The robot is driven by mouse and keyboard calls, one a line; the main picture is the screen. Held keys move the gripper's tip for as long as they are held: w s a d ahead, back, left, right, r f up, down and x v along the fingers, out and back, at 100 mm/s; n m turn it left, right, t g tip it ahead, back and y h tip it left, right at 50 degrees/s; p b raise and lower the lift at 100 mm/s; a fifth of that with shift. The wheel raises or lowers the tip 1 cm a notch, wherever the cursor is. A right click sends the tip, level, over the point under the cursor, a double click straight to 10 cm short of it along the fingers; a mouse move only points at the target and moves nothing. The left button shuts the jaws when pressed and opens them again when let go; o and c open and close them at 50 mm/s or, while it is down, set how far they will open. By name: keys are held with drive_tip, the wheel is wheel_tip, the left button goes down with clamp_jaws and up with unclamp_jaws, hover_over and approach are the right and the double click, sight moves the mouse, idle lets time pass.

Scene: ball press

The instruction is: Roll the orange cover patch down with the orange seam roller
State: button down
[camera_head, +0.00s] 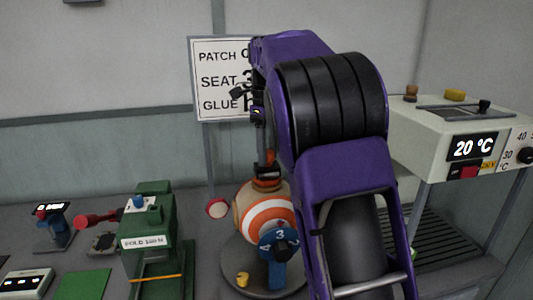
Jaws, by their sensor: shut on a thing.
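A ball with orange, white and tan bands (252,222) sits on a round grey base, behind a blue numbered dial (280,244). The orange cover patch cannot be told surely from the ball's orange bands. My gripper (266,166) points down just above the top of the ball, partly hidden by my purple arm. It is shut on a small orange thing, apparently the orange seam roller (270,157); little of it shows. Whether the roller touches the ball cannot be told.
A green press (150,240) with a red handle stands left of the ball. A blue device (52,228) stands farther left. A heater box (460,135) reading 20 °C stands at right. A sign (222,80) is behind. A small yellow piece (242,279) lies in front.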

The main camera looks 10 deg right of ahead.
drive_tip(key=shift+s+f+b, duration=0.2)
drive_tip(key=shift+s+b, duration=0.65)
drive_tip(key=shift+s, duration=0.2)
drive_tip(key=shift+s+r, duration=0.1)
drive_tip(key=shift+s, duration=0.25)
drive_tip(key=shift+r+p, duration=0.15)
drive_tip(key=shift+p, duration=0.3)
drive_tip(key=w+p, duration=0.2)
drive_tip(key=p, duration=0.1)
drive_tip(key=shift+w+r, duration=0.2)
drive_tip(key=shift+w+f+p, duration=0.15)
drive_tip(key=shift+w+p, duration=0.25)
drive_tip(key=shift+w, duration=0.5)
drive_tip(key=shift+w+f+p, duration=0.15)
drive_tip(key=shift+w+p, duration=0.25)
drive_tip(key=shift+w, duration=0.45)
wheel_tip(320, 180, up, 6)
